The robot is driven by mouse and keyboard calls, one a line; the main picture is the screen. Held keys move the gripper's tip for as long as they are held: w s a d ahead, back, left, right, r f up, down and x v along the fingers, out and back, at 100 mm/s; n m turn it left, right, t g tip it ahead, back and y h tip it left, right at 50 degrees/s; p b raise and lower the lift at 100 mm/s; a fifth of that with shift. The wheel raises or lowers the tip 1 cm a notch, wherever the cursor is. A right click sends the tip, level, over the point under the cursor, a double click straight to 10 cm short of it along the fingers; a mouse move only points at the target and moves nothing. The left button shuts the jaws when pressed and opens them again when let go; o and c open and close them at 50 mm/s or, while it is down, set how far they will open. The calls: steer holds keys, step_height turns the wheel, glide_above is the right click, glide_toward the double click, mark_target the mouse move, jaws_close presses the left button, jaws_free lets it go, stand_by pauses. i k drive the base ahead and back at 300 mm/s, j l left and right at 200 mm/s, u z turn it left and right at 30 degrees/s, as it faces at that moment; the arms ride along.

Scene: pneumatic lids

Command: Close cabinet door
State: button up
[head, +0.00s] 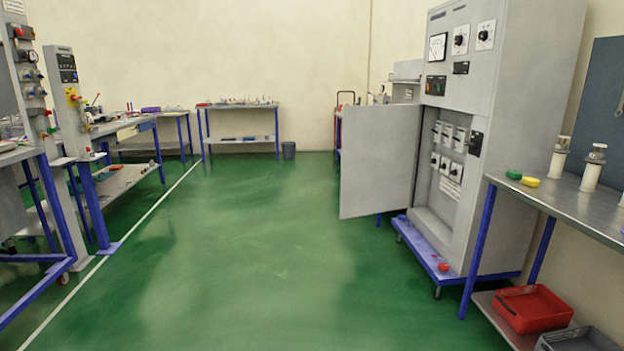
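A tall grey control cabinet (520,130) stands on the right on a blue wheeled base. Its lower door (375,165) is wide open and swung out to the left, hinged on the cabinet's far left side. Inside the open lower bay (433,205) are several white switch units. The upper front panel, with dials and a meter, is separate from the open door. My gripper does not show in the head view.
Open green floor (250,240) lies in front of the cabinet and door. A metal bench (580,205) with blue legs is close on the right, with a red bin (532,308) below it.

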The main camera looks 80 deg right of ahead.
mark_target(378, 146)
steer(key=i+l+z, duration=0.15)
steer(key=l+z, duration=0.25)
steer(key=l, duration=0.25)
steer(key=i+l+z, duration=0.25)
steer(key=l+z, duration=0.2)
steer(key=i+l+z, duration=0.4)
steer(key=l, duration=0.2)
steer(key=i+l+z, duration=0.65)
steer(key=z, duration=0.2)
steer(key=i+z, duration=0.4)
steer(key=i, duration=0.15)
steer(key=i+z, duration=0.45)
steer(key=i+j+z, duration=0.4)
steer(key=i, duration=0.2)
steer(key=i+j+z, duration=0.65)
steer(key=z, duration=0.15)
steer(key=i+j+z, duration=0.3)
steer(key=j+z, duration=0.35)
steer(key=i+j+z, duration=0.1)
steer(key=j+z, duration=0.2)
steer(key=j, duration=0.15)
steer(key=j+z, duration=0.45)
steer(key=j, duration=0.35)
steer(key=i, duration=0.05)
